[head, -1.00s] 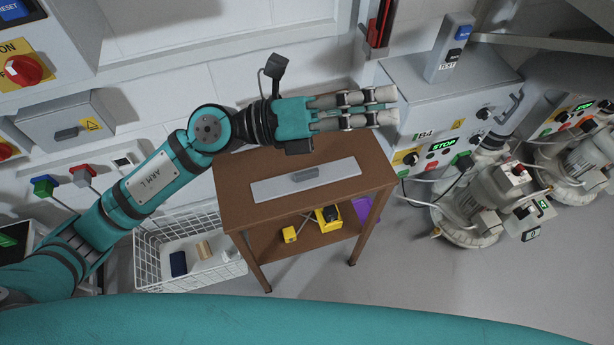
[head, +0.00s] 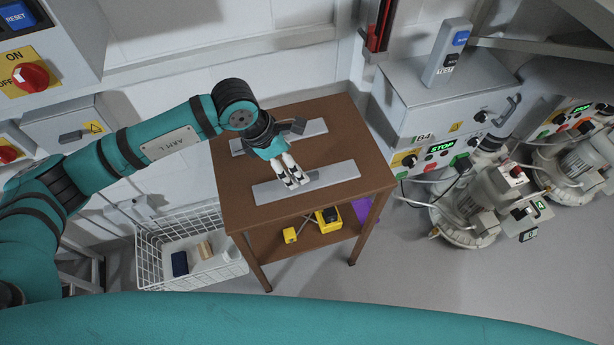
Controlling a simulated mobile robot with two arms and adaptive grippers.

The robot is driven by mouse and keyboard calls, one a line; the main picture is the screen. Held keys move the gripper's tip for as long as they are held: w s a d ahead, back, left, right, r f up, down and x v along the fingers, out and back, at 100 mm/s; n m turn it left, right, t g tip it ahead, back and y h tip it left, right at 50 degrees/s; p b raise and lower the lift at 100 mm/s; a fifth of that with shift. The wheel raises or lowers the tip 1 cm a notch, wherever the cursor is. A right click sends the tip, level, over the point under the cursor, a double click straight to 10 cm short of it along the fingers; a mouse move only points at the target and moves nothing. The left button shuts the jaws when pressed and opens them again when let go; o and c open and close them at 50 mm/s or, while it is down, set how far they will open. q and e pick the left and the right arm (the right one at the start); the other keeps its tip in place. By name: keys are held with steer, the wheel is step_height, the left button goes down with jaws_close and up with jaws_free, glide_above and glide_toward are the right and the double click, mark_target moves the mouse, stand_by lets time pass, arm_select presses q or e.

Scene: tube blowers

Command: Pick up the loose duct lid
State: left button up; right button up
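Two flat grey lids lie on top of the brown wooden table. The nearer lid (head: 335,174) lies along the table's front half, and its middle handle is mostly hidden by my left gripper. The farther lid (head: 312,129) lies behind it, partly covered by my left wrist. My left gripper (head: 294,184) points down over the middle of the nearer lid, at its handle. I cannot tell whether the fingers touch the handle or how far they are closed. My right gripper is not in view.
The brown table (head: 362,150) has a lower shelf with a yellow box (head: 328,215). A white wire basket (head: 150,262) stands at its left. Grey control boxes and blower machines (head: 470,210) stand to the right. Open floor lies in front.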

arm_select(q)
steer(key=x, duration=0.3)
steer(key=shift+d+f, duration=0.15)
steer(key=shift+f, duration=0.05)
steer(key=shift+w+d+f+p, duration=0.1)
steer(key=shift+d+f+p, duration=0.2)
steer(key=shift+f+p, duration=0.15)
steer(key=p+x, duration=0.1)
steer(key=x, duration=0.2)
steer(key=shift+w+d+f, duration=0.15)
steer(key=shift+d+f, duration=0.05)
steer(key=shift+d, duration=0.1)
steer(key=shift+d+f, duration=0.1)
steer(key=shift+f, duration=0.3)
steer(key=c, duration=1.4)
